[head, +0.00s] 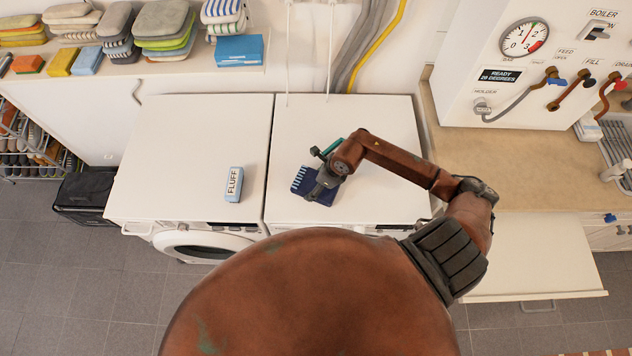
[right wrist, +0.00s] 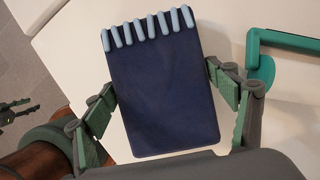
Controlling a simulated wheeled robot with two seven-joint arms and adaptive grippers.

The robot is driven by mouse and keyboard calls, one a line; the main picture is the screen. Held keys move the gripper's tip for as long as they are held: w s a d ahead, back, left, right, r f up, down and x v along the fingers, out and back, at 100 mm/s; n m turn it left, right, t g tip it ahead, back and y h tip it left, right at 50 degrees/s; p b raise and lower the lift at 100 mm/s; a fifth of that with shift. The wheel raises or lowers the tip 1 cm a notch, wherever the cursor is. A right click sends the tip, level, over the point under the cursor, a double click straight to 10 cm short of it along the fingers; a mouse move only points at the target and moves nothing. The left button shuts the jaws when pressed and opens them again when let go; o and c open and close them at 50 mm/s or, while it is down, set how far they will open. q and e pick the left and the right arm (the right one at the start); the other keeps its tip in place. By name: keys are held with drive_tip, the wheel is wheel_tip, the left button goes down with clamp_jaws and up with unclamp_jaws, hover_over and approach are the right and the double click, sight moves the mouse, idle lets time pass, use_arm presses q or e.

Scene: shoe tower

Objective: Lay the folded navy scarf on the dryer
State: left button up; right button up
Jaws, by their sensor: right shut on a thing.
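The folded navy scarf (right wrist: 160,95) has a row of light blue fringe along one end. In the right wrist view it lies between the two green fingers of my right gripper, which press on its sides. In the head view the scarf (head: 299,181) and my right gripper (head: 322,187) are over the front part of the right white machine (head: 380,125); I cannot tell whether the scarf touches its top. A second white machine (head: 180,140) stands beside it on the left; no label shows which is the dryer. Small dark prongs at the wrist view's left edge may be my left gripper.
A blue-grey box marked FLUFF (head: 234,184) stands on the left machine. A teal handled thing (right wrist: 258,65) lies beside my right gripper. Folded textiles (head: 165,25) fill the shelf behind. A wooden counter (head: 500,165) is at the right. Much of both machine tops is clear.

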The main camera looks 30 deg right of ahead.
drive_tip(key=o, duration=1.4)
drive_tip(key=shift+o, duration=0.2)
drive_tip(key=v, duration=1.2)
drive_tip(key=shift+b, duration=0.45)
